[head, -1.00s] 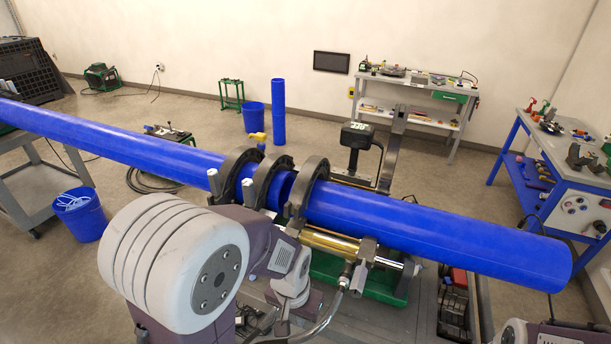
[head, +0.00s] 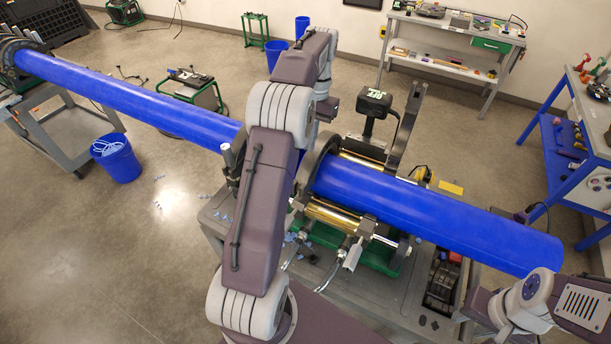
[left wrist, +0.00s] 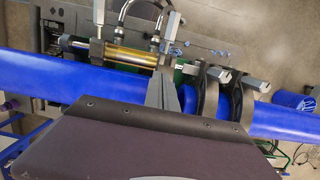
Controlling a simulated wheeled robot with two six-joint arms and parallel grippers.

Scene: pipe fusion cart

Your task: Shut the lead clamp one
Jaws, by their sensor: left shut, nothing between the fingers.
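The long blue pipe (head: 400,198) runs through black ring clamps on the cart. In the head view one clamp (head: 322,158) arches over the pipe just right of my left arm, and part of another (head: 236,163) shows left of it. I cannot tell which is lead clamp one. In the left wrist view two clamps (left wrist: 205,92) (left wrist: 241,93) stand around the pipe, with grey bars at their tops. My left gripper (left wrist: 163,93) is shut and empty, appearing in front of the pipe beside the nearer clamp. My left arm hides the gripper in the head view. My right gripper is out of view.
A brass cylinder (head: 333,217) and hoses lie along the pipe's near side. A black display unit (head: 374,103) and an upright grey plate (head: 408,125) stand behind it. A blue bucket (head: 115,158) stands on the floor at left. A blue workbench (head: 562,150) is at right.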

